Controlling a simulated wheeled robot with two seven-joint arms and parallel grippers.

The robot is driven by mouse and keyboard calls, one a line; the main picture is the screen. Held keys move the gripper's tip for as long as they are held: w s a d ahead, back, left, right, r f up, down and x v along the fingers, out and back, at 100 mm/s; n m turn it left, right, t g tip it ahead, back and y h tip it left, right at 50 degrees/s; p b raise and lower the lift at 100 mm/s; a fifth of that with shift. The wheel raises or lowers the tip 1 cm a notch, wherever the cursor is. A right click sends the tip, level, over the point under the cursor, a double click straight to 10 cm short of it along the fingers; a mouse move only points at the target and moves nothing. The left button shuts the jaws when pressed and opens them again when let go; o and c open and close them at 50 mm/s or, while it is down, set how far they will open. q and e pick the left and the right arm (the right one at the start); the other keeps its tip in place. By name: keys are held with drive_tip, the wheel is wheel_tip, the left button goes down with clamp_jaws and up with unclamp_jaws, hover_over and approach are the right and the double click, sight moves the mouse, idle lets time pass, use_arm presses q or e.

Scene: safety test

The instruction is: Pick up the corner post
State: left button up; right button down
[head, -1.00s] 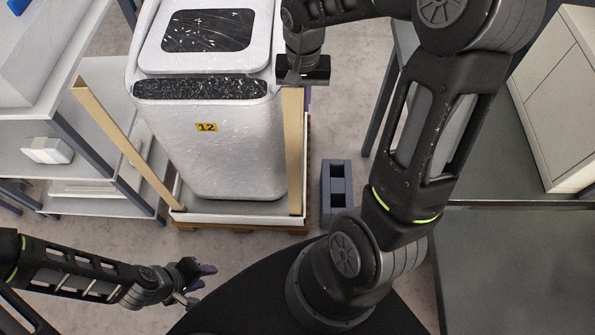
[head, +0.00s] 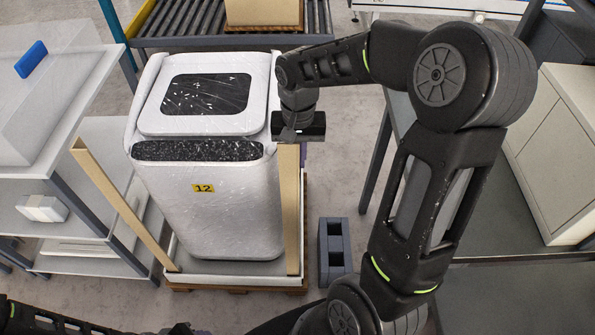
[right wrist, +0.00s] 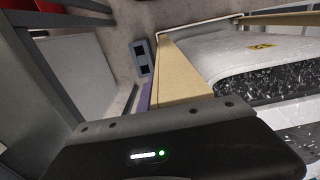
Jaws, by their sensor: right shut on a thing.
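A tan corner post (head: 290,215) stands upright at the right front corner of a pallet tray (head: 230,281). My right gripper (head: 299,136) is at the top of this post and shut on it. In the right wrist view the same post (right wrist: 187,80) runs away from the gripper; the gripper's dark body hides the grip itself. A second tan post (head: 125,207) leans outward to the left at the left front corner. A white wrapped unit (head: 220,215) with a yellow "12" label stands between them. Only a sliver of my left gripper (head: 182,329) shows at the bottom edge.
A grey block with openings (head: 334,250) stands on the floor right of the pallet. Shelving (head: 85,262) is close on the left. A bench and a pale cabinet (head: 550,150) are on the right. A roller conveyor (head: 180,22) crosses behind.

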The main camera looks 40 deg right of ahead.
wheel_tip(320, 180, up, 8)
use_arm(q)
drive_tip(key=shift+f, duration=0.25)
drive_tip(key=shift+r, duration=0.1)
idle(0.4)
